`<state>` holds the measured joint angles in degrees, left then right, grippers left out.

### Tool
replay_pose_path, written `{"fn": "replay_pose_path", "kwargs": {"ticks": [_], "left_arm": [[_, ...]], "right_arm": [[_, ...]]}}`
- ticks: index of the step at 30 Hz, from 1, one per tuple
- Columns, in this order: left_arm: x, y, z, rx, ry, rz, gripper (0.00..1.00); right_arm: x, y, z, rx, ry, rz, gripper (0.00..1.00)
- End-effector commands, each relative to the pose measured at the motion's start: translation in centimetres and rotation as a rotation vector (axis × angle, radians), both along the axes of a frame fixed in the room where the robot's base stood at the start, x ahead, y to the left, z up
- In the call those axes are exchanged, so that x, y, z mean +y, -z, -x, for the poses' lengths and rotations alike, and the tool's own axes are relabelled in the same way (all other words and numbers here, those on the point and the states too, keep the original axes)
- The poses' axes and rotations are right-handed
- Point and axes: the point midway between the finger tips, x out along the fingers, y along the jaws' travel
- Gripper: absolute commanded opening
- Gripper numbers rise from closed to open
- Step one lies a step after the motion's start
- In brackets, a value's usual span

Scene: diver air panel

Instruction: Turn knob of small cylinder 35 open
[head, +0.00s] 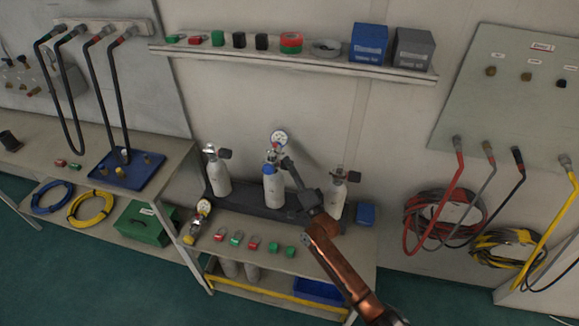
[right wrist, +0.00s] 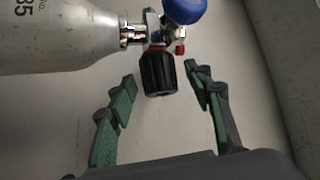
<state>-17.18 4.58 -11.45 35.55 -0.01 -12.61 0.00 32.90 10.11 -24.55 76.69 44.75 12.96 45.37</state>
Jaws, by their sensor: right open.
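Small cylinder 35 (head: 273,188) is the middle one of three grey cylinders on the bench, with a blue fitting and a round gauge (head: 279,139) on top. In the right wrist view the cylinder (right wrist: 60,35) lies sideways in the picture, with "35" printed on it. Its black knob (right wrist: 157,72) points toward my right gripper. My right gripper (head: 289,164) is open. In the wrist view its green-padded fingers (right wrist: 160,78) stand on either side of the knob's end, with gaps showing on both sides. My left gripper is not in view.
Another cylinder (head: 217,172) stands to the left and one (head: 338,196) to the right, partly behind my arm. Red and green tags (head: 236,239) lie on the bench front. A shelf (head: 290,62) with boxes runs above. Hoses (head: 440,220) hang at right.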

Motion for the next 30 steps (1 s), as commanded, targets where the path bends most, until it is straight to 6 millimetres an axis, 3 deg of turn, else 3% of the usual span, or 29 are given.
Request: {"fn": "replay_pose_path", "kwargs": {"ticks": [11, 30], "left_arm": [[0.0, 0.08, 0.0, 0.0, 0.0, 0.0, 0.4], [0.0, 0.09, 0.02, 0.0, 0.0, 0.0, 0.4]], "right_arm": [[0.26, -0.23, -0.6, 0.0, 0.001, 0.001, 0.46], [0.23, -0.17, -0.57, 0.0, 0.001, 0.001, 0.04]]}}
